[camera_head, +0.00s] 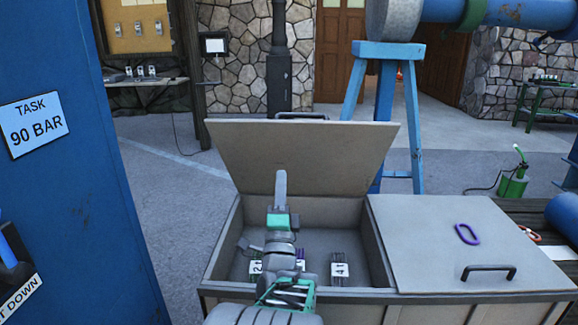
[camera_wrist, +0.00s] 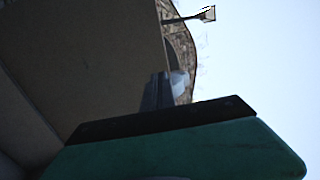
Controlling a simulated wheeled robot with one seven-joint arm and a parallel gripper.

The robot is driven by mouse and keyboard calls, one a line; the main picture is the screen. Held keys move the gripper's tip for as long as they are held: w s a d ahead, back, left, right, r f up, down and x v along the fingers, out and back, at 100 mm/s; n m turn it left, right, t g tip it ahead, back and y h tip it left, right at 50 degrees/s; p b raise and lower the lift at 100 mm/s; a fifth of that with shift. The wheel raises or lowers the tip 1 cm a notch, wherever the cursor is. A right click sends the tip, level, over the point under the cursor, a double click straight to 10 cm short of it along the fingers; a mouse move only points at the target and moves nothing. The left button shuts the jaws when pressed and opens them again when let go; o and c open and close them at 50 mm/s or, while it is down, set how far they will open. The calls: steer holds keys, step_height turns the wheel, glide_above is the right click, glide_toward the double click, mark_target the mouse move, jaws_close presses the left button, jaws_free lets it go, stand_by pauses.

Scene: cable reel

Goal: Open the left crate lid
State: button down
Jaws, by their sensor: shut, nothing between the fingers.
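The left crate lid (camera_head: 330,148) stands raised and tilted back over the left compartment, with a dark handle (camera_head: 302,116) at its top edge. The lid's inner face (camera_wrist: 85,55) also fills the left of the wrist view. The left compartment of the crate (camera_head: 215,265) is open, with several bundles marked with white number tags (camera_head: 340,270) on its floor. My gripper (camera_head: 281,178) is shut and empty, pointing up in front of the lid's inner face. I cannot tell whether it touches the lid. My arm hides part of the compartment.
The right crate lid (camera_head: 425,230) is closed, with a purple ring (camera_head: 467,234) and a dark handle (camera_head: 488,270) on it. A blue cabinet (camera_head: 75,200) stands close at the left. A blue trestle (camera_head: 412,110) stands behind the crate. The floor left of the crate is clear.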

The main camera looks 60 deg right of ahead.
mark_target(290, 125)
steer(key=shift+m+g+h, duration=0.3)
steer(key=shift+m+g, duration=0.1)
steer(key=p+x, duration=0.3)
steer(key=x, duration=0.1)
steer(key=p+x, duration=0.3)
steer(key=x, duration=0.1)
steer(key=s+p+x, duration=0.1)
steer(key=p+x, duration=0.3)
steer(key=x, duration=0.1)
steer(key=shift+s+r, duration=0.15)
steer(key=shift+r, duration=0.15)
steer(key=shift+w+d, duration=0.2)
steer(key=shift+d, duration=0.25)
steer(key=shift+r+p, duration=0.1)
steer(key=shift+p, duration=0.25)
